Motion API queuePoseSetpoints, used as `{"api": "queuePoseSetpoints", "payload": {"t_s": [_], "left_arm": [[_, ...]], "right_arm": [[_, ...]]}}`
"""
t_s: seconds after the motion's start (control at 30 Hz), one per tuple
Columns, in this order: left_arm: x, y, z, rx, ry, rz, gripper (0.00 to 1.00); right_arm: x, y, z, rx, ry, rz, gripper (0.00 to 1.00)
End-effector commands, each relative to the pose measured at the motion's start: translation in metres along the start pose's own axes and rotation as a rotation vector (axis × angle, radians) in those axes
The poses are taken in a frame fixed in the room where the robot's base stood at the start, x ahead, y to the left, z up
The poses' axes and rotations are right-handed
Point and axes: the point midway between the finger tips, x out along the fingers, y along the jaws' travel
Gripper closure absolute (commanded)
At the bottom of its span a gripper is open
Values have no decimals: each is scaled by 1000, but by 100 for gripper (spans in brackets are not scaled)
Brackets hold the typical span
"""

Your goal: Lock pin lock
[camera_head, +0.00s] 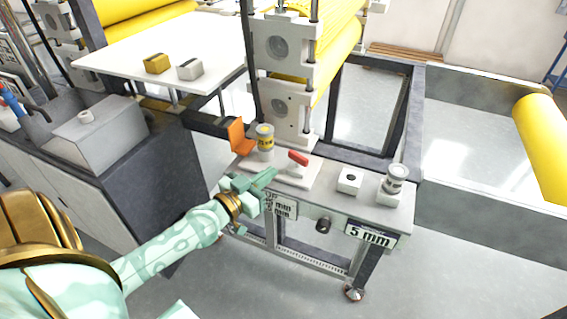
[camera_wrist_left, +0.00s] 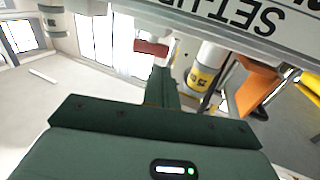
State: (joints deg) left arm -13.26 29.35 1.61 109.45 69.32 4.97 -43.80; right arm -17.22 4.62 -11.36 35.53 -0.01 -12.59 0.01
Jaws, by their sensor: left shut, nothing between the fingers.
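A small lock with a red handle (camera_head: 298,158) stands on a white plate of the machine's front ledge; I take it to be the pin lock. The red handle (camera_wrist_left: 151,48) also shows in the left wrist view, just beyond the fingertips. My left gripper (camera_head: 268,177) is shut and empty, in front of the ledge and left of the red handle. Its closed fingers (camera_wrist_left: 162,85) point toward the handle in the wrist view; I cannot tell whether they touch anything. A grey pin with a yellow label (camera_head: 264,139) stands left of the handle. My right gripper is not in view.
An orange bracket (camera_head: 240,137) sits left of the yellow-labelled pin. Right along the ledge are a white block with a hole (camera_head: 349,181) and a second grey knob (camera_head: 395,180). Rollers and their bearing blocks (camera_head: 282,105) rise behind. The floor (camera_head: 440,265) at right is clear.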

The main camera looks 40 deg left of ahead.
Motion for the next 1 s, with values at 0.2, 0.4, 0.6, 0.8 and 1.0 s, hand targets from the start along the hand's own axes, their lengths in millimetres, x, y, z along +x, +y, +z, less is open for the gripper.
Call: {"api": "queuePoseSetpoints", "payload": {"t_s": [0.2, 0.4, 0.6, 0.8, 1.0], "left_arm": [[40, 0, 0, -3, 2, -1, 100], [58, 0, 0, -1, 1, -1, 100], [61, 0, 0, 1, -1, 1, 100], [60, 0, 0, 1, 0, 0, 100], [59, -3, 0, 0, 0, -4, 100]], "right_arm": [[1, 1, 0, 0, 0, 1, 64], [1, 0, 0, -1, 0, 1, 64], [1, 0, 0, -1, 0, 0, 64], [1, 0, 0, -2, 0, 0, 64], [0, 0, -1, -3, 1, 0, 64]]}}
